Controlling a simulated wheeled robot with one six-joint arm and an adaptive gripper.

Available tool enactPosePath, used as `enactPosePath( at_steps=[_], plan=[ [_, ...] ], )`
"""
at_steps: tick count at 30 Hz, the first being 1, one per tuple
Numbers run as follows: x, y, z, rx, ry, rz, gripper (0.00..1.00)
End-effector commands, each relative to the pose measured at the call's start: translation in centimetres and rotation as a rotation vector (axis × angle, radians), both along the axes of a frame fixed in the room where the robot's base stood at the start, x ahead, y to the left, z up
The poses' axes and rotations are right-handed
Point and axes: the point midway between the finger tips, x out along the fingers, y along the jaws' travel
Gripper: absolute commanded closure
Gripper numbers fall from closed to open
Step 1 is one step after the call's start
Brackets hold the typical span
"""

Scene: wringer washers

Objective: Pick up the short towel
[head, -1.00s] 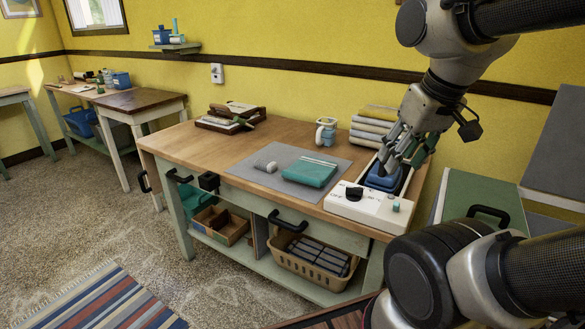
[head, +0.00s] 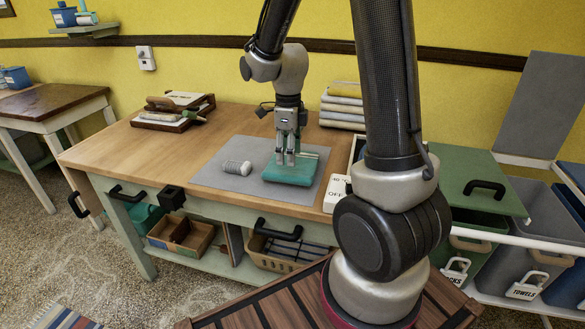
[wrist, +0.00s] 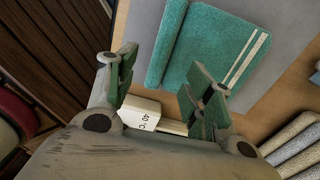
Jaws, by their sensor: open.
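The short towel, as I take it, is a folded teal towel (head: 290,174) with pale stripes at one end. It lies flat on a grey mat (head: 218,177) on the wooden workbench. It also shows in the wrist view (wrist: 192,50), beyond my fingers. My gripper (head: 286,160) points down above the towel in the head view, its fingers covering part of it. In the wrist view my gripper (wrist: 162,78) has its fingers apart with nothing between them. Whether the fingertips touch the towel is not clear.
Folded cloths (head: 342,108) are stacked at the back. A white control box (head: 336,190) is at the right, partly behind my arm. A wooden tray (head: 170,112) sits back left. The bench's front left is clear.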

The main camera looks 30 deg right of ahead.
Motion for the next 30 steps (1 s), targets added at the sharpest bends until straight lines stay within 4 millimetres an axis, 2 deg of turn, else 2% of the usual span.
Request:
enactPosePath(
  at_steps=[15,23,26,30],
  plan=[
    [0.7,0.5,-6.9,0.000,0.003,-0.006,0.48],
    [0.7,0.5,-7.3,0.000,0.000,-0.006,0.48],
    [0.7,0.5,-7.3,-0.001,0.001,-0.005,0.63],
    [0.7,0.5,-7.3,0.000,0.001,-0.005,0.88]
  ],
)
